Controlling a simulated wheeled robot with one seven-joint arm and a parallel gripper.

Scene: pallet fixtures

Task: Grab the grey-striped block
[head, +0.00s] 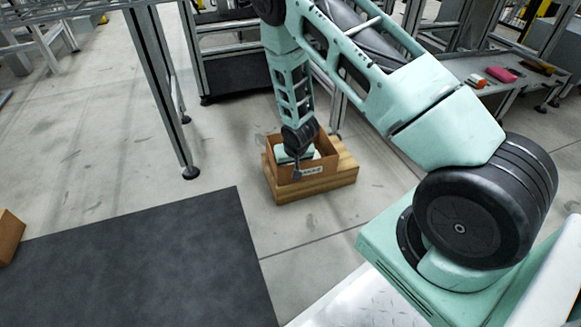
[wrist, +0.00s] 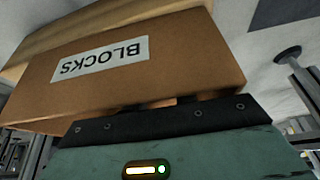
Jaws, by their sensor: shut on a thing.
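My gripper (head: 295,155) points down into the mouth of an open brown cardboard box (head: 309,171). In the wrist view my dark gripper fingers (wrist: 165,103) pass behind the box's near wall (wrist: 140,75), which hides their tips. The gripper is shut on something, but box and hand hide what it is. The grey-striped block does not show in either view. A white label reading "BLOCKS" (wrist: 100,58) is on the box's outer wall, upside down in the wrist view.
The box stands on a wooden pallet (head: 322,190) on the concrete floor. A dark mat (head: 150,260) lies at the lower left, with another brown box (head: 8,236) at the left edge. A grey bench (head: 500,85) with small coloured items stands at the upper right.

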